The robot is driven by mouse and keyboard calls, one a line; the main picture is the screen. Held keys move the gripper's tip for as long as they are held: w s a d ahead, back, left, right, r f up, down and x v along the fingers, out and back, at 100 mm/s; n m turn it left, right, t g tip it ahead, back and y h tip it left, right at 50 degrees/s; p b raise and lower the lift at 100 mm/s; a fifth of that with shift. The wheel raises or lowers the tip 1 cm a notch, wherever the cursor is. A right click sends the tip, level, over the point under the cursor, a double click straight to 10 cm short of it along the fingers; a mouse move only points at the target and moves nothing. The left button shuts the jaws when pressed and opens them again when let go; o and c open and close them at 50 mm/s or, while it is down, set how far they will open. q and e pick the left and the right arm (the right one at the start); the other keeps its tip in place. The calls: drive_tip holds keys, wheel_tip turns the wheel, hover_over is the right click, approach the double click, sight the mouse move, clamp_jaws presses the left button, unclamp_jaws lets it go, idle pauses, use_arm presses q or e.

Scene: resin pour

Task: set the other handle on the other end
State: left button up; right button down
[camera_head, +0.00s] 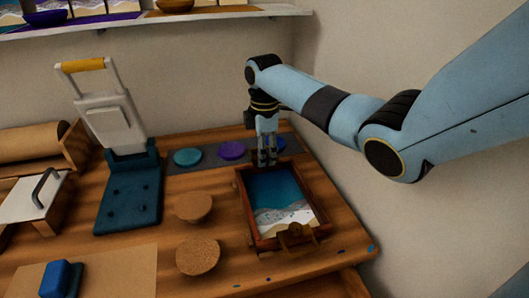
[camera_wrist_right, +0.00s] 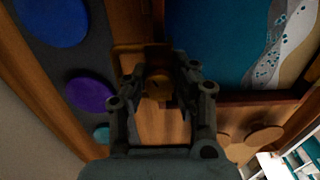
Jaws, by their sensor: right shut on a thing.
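The wooden tray (camera_head: 244,209) lies on the bench, with a teal, white and sand wave picture (camera_head: 275,192) inside its frame. One brown handle (camera_head: 295,237) is at the tray's near end. My right gripper (camera_head: 267,158) is over the tray's far end, pointing down. In the right wrist view the right gripper (camera_wrist_right: 160,98) is shut on the other brown handle (camera_wrist_right: 157,86), right beside the tray's end wall. I cannot tell whether this handle is touching the tray. In the head view the fingers hide it. My left gripper is not in view.
Teal (camera_head: 188,157) and purple (camera_head: 231,150) discs lie on a dark strip behind the tray. Two cork rounds (camera_head: 193,207) (camera_head: 198,256) are left of it. A teal-based press (camera_head: 128,205) stands further left. A blue block (camera_head: 55,279) is at the front left.

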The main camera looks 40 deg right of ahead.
idle(0.4)
drive_tip(key=shift+r+p, duration=0.1)
drive_tip(key=shift+p, duration=0.3)
drive_tip(key=shift+f, duration=0.25)
drive_tip(key=shift+f, duration=0.3)
drive_tip(key=shift+f, duration=0.45)
idle(0.9)
drive_tip(key=shift+f, duration=0.1)
idle(0.9)
drive_tip(key=c, duration=1)
unclamp_jaws()
